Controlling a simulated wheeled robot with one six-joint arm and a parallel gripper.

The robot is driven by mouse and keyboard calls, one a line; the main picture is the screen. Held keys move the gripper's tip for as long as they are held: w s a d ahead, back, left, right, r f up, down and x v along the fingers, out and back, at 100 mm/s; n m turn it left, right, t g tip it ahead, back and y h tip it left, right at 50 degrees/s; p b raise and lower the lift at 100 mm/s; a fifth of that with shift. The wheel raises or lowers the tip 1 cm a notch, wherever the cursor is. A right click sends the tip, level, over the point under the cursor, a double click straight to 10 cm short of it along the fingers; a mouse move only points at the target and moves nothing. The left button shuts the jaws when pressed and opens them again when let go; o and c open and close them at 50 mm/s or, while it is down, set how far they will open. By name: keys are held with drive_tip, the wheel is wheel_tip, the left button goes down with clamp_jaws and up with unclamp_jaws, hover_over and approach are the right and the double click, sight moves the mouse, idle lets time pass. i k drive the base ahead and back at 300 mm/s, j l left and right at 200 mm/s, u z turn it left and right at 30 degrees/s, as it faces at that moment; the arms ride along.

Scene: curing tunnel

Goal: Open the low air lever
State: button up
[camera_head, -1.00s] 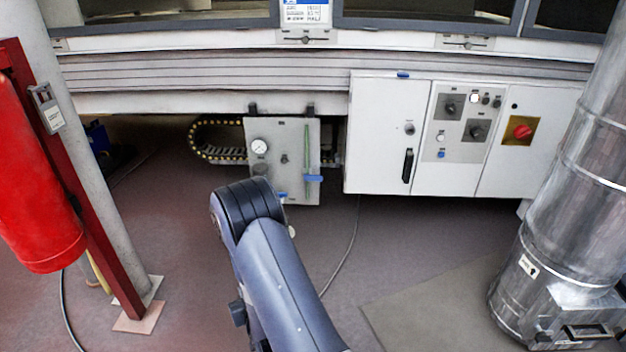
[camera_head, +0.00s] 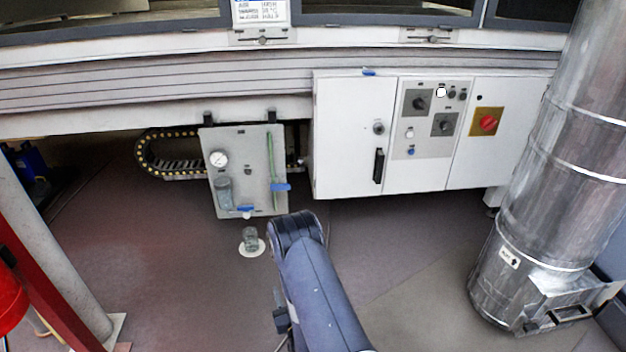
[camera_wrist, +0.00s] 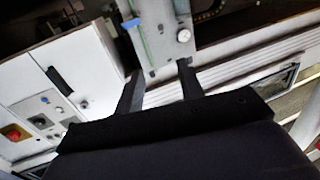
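A light grey air panel (camera_head: 250,150) hangs under the machine in the head view. It has a round gauge (camera_head: 219,159), a green vertical tube (camera_head: 271,160) and two blue levers. One blue lever (camera_head: 281,187) crosses the tube. The other blue lever (camera_head: 246,209) is lower, at the panel's bottom edge, and lies roughly flat. In the wrist view the panel (camera_wrist: 165,42) appears turned over at the top, with the gauge (camera_wrist: 184,35) and a blue lever (camera_wrist: 132,22). My gripper (camera_wrist: 160,82) is open and empty, fingers apart, pointing toward the panel without visible contact. The head view hides it.
A white control cabinet (camera_head: 352,140) stands right of the panel. A small glass jar (camera_head: 250,240) is on a pale disc below the panel. A cable chain (camera_head: 150,160) is left of it. A metal duct (camera_head: 560,150) stands right and a red-and-grey post (camera_head: 50,270) left.

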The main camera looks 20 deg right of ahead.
sight(273, 186)
drive_tip(key=i+j+z, duration=0.15)
drive_tip(key=i, duration=0.3)
drive_tip(key=i+j+z, duration=0.15)
drive_tip(key=i, duration=0.3)
drive_tip(key=i+j+z, duration=0.2)
drive_tip(key=i, duration=0.25)
